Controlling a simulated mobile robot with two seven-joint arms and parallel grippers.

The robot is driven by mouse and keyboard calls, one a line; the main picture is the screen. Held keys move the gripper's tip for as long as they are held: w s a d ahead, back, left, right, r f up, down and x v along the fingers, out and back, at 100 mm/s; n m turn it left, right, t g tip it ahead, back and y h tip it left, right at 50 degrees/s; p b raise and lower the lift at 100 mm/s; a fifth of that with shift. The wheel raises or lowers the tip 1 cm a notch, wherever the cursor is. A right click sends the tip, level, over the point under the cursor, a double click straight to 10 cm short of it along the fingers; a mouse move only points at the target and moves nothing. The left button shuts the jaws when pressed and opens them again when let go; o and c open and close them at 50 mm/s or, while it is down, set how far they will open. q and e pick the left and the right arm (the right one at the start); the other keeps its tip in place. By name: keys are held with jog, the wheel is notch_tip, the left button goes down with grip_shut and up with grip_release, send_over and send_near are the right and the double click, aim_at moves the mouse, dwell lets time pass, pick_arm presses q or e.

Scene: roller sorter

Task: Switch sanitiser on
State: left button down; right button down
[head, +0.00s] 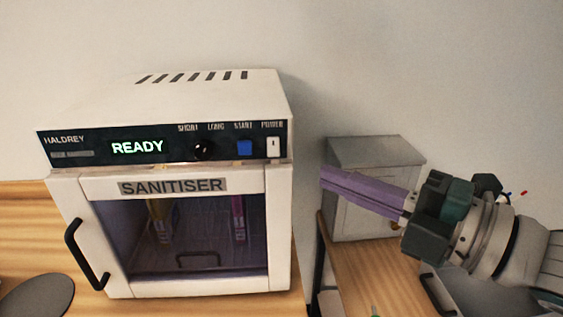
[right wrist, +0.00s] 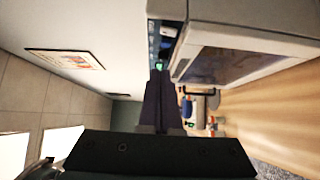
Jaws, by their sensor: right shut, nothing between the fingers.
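The white sanitiser (head: 180,185) stands on a wooden counter, its glass door (head: 200,235) shut. Its dark top panel (head: 95,152) has a display (head: 137,147) lit with READY in green. To the right are a black knob (head: 202,149) under SHORT and LONG, a blue START button (head: 245,147) and a white POWER switch (head: 273,147). My right gripper (head: 326,178) is shut and empty, its purple fingers pointing left, apart from the panel and right of the POWER switch. In the right wrist view the fingers (right wrist: 160,78) point towards the panel (right wrist: 163,38). My left gripper is out of view.
A grey cabinet (head: 375,152) stands behind my right gripper on a wooden surface (head: 375,280). Yellow (head: 160,220) and pink (head: 238,217) items show through the glass door. A black door handle (head: 82,255) sticks out at the left. A dark disc (head: 38,297) lies at lower left.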

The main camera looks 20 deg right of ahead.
jog(key=shift+v, duration=1.2)
